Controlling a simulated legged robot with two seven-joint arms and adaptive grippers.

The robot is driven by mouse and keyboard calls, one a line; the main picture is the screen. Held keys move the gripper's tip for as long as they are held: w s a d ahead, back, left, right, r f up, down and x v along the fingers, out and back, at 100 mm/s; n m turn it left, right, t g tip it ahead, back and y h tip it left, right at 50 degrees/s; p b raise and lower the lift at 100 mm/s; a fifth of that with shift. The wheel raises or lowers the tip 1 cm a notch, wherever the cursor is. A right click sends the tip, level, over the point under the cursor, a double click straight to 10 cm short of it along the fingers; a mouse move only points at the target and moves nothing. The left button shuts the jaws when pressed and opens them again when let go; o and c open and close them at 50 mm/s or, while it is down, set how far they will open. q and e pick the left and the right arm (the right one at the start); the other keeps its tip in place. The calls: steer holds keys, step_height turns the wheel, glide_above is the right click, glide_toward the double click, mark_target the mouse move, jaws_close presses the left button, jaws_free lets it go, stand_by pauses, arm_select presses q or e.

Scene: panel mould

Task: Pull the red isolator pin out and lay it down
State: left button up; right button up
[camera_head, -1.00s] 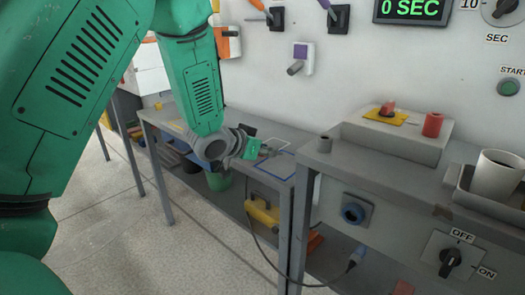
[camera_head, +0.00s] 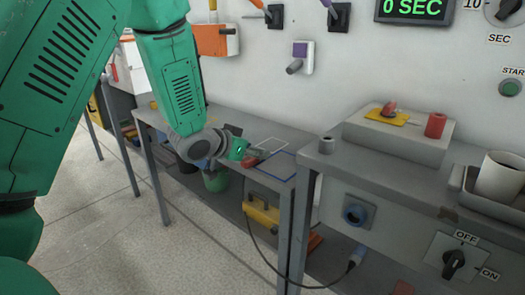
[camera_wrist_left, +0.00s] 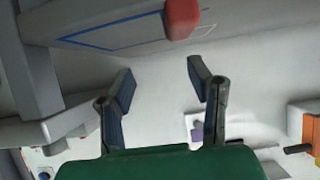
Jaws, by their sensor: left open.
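A red piece (camera_head: 250,161) lies on the low grey bench beside my left gripper (camera_head: 266,154); the gripper partly hides it. A red blunt-ended piece, apparently the same one, shows at the top of the left wrist view (camera_wrist_left: 181,18), beyond the fingertips and apart from them. I cannot tell for sure whether it is the isolator pin. My left gripper's fingers (camera_wrist_left: 163,80) are spread with nothing between them. On the raised grey block, a red knob (camera_head: 389,108) sits on a yellow plate, and a red cylinder (camera_head: 435,125) stands beside it. My right gripper is not in view.
The low bench (camera_head: 225,122) has blue and white outlines on top. A purple-and-white wall fitting (camera_head: 301,55) is behind. A yellow item (camera_head: 262,213) is below.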

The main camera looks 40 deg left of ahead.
arm_select(q)
steer(key=s+d+r, duration=0.3)
steer(key=s+r, duration=0.3)
steer(key=s, duration=0.3)
steer(key=s+d+f+g+p, duration=0.3)
steer(key=s+f, duration=0.1)
steer(key=f, duration=0.5)
steer(key=s+d+f+g+p, duration=0.3)
steer(key=s+f, duration=0.2)
steer(key=f, duration=0.4)
steer(key=s+d+f+g+p, duration=0.2)
steer(key=s+f, duration=0.2)
steer(key=s, duration=0.4)
steer(key=s+d+f+g+y+p, duration=0.1)
steer(key=s+d+f+g, duration=0.1)
steer(key=s+f, duration=0.3)
steer(key=shift+s+d+f+g+p, duration=0.15)
steer(key=shift+s+g+p, duration=0.2)
steer(key=shift+s+g, duration=0.95)
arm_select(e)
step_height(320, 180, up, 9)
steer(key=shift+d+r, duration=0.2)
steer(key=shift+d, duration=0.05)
